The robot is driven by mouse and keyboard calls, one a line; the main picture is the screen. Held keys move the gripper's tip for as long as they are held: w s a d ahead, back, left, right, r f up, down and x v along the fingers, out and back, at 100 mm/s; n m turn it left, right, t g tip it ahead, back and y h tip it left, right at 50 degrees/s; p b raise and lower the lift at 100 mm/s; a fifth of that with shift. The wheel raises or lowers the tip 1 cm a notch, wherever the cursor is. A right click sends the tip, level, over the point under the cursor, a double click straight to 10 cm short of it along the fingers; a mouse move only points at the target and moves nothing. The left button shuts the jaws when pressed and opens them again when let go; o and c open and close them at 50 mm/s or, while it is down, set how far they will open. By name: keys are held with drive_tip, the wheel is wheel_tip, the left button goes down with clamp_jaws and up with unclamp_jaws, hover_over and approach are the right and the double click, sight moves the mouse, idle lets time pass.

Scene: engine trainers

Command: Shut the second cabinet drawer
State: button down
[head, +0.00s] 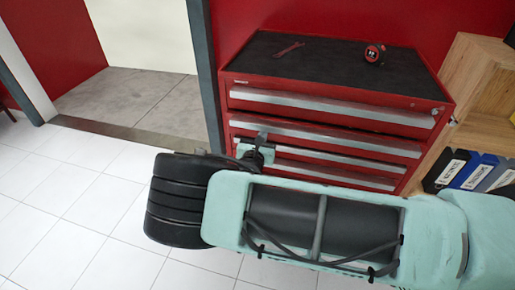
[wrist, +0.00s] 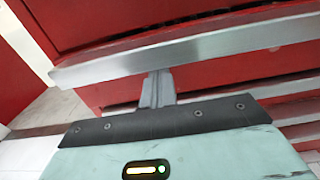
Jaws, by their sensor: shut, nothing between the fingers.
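The red tool cabinet (head: 330,88) has several drawers with long silver handles. The second drawer's handle (head: 335,138) is below the top drawer's handle (head: 330,106) in the head view. I cannot tell clearly how far the second drawer stands out. My gripper (head: 262,137) is shut and empty, in front of the left part of the second drawer. In the wrist view, the shut fingers (wrist: 157,88) reach up to the lower edge of a wide silver handle (wrist: 180,58). Whether they touch it is unclear. My arm hides the lower left of the cabinet.
A wrench (head: 290,49) and a red tape measure (head: 374,53) lie on the cabinet's black top. A wooden shelf (head: 470,80) with binders (head: 468,172) stands close on the right. A doorway is at the left, with clear white tiled floor (head: 70,190) before it.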

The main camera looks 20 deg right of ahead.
drive_tip(key=x, duration=0.2)
drive_tip(key=shift+w+d, duration=0.15)
drive_tip(key=shift+w, duration=0.1)
drive_tip(key=shift+w+d+r, duration=0.1)
drive_tip(key=shift+r, duration=0.05)
drive_tip(key=shift+w, duration=0.1)
